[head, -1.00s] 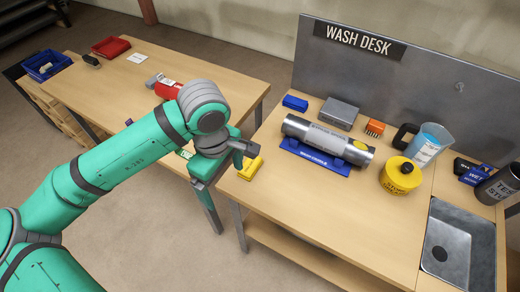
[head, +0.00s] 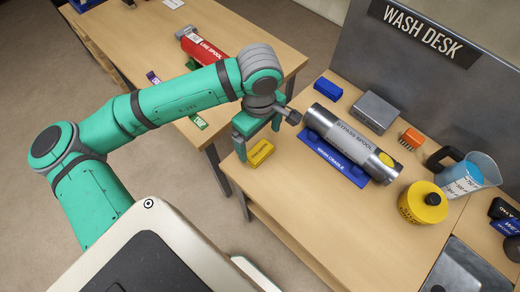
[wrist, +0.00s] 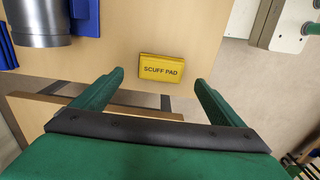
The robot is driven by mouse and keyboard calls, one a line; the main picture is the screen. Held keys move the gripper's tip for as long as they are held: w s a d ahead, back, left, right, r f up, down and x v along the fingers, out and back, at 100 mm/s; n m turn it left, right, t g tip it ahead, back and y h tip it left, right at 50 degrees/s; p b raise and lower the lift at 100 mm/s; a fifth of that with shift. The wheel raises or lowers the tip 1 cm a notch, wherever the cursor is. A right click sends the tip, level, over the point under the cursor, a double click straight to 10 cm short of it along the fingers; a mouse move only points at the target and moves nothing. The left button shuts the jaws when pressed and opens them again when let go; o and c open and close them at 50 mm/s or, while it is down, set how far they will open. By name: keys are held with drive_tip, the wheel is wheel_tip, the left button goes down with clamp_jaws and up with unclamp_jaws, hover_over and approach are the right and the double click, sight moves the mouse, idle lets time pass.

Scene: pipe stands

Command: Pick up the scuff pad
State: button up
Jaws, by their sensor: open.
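The scuff pad (head: 261,152) is a small yellow block lying on the left edge area of the wash desk (head: 310,215). In the wrist view the scuff pad (wrist: 161,69) shows its "SCUFF PAD" label and lies beyond the fingertips, roughly centred between them. My gripper (head: 257,137) is open and empty, its fingers above and around the pad's place in the head view. In the wrist view the two green fingers of my gripper (wrist: 159,78) stand wide apart and do not touch the pad.
A metal bypass spool (head: 352,142) rests in a blue wash cradle (head: 326,164) right of the pad. A blue block (head: 328,88), grey box (head: 372,113), orange brush (head: 412,139), yellow container (head: 423,203) and jug (head: 468,176) stand farther back. The desk's front area is clear.

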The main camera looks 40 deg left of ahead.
sight(259, 151)
drive_tip(key=shift+s+f, duration=0.1)
drive_tip(key=shift+f, duration=2.7)
drive_tip(key=shift+c, duration=1.2)
drive_tip(key=shift+s, duration=0.1)
drive_tip(key=c, duration=0.9)
